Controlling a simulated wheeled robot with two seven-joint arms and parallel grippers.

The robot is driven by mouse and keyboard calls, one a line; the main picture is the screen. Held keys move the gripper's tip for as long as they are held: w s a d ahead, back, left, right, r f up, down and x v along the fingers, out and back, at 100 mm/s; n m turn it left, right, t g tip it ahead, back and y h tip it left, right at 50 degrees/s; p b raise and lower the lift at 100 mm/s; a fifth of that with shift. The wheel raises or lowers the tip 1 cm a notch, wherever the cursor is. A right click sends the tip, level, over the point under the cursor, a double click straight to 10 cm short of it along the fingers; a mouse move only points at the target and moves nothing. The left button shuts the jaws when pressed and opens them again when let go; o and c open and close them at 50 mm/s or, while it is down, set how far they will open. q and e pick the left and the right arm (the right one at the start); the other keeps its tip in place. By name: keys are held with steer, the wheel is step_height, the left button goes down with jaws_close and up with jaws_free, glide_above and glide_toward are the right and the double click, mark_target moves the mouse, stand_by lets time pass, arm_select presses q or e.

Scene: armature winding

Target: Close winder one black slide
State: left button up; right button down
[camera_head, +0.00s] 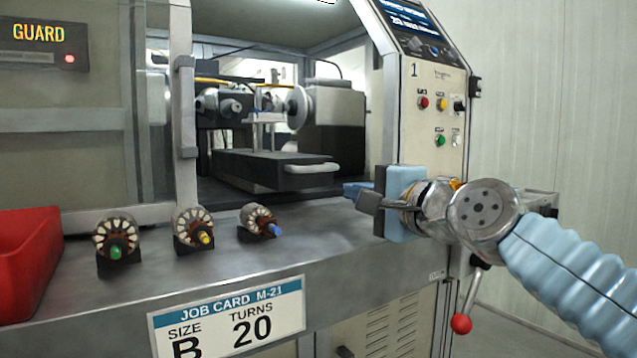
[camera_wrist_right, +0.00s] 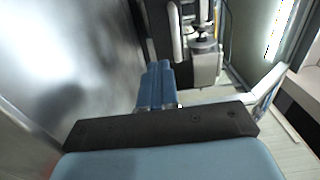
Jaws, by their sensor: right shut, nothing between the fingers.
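The winder one black slide (camera_head: 270,175) is a dark flat block with a pale handle (camera_head: 312,168) at its front right, inside the open winder bay. It is low in the bay, under the spindle and white disc (camera_head: 298,108). My right gripper (camera_head: 366,200) is shut and empty, in front of the bay's right post, to the right of the slide and apart from it. In the right wrist view its blue fingers (camera_wrist_right: 157,85) are together with nothing between them. The left gripper is not in view.
Three armatures (camera_head: 117,238) stand in black holders along the grey bench. A red bin (camera_head: 28,262) is at the left. The control panel (camera_head: 436,110) and a red-knobbed lever (camera_head: 462,322) are near my right arm. The guard (camera_head: 80,120) stands left of the opening.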

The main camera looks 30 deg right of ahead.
mark_target(310, 180)
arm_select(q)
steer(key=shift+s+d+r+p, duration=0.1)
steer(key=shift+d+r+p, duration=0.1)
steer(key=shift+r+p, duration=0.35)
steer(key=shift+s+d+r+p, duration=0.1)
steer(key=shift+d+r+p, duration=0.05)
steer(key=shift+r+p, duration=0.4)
arm_select(e)
steer(key=w, duration=1.1)
steer(key=shift+w+a, duration=0.15)
steer(key=shift+a, duration=0.25)
